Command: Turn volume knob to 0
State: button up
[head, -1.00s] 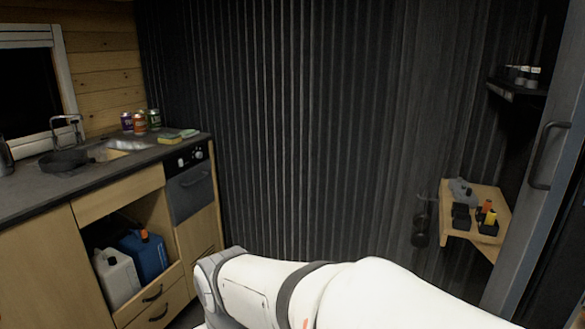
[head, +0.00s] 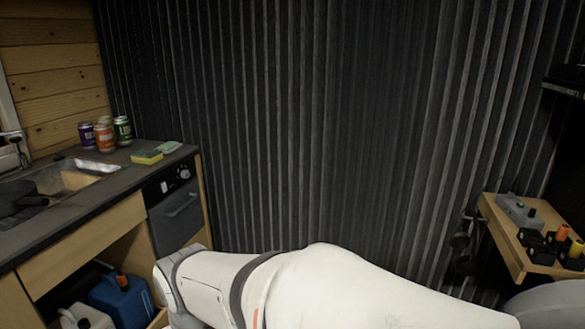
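No knob in view can be told to be the volume knob. A small grey box (head: 517,208) with dark parts on top sits on the wooden wall shelf (head: 497,226) at the right of the head view. Its details are too small to read. The oven (head: 176,214) at the left has small knobs on its dark front panel (head: 172,181). My white arm crosses the bottom of the view, and my gripper is not in view.
Orange and yellow topped items (head: 561,234) stand in black holders on the shelf. The counter (head: 82,222) holds a sink (head: 75,177), several cans (head: 104,136) and a sponge (head: 146,157). A blue canister (head: 122,298) sits below. A dark ribbed wall (head: 320,120) fills the back.

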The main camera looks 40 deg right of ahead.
aim_at(531, 214)
jog(key=z, duration=2.65)
jog(key=i, duration=1)
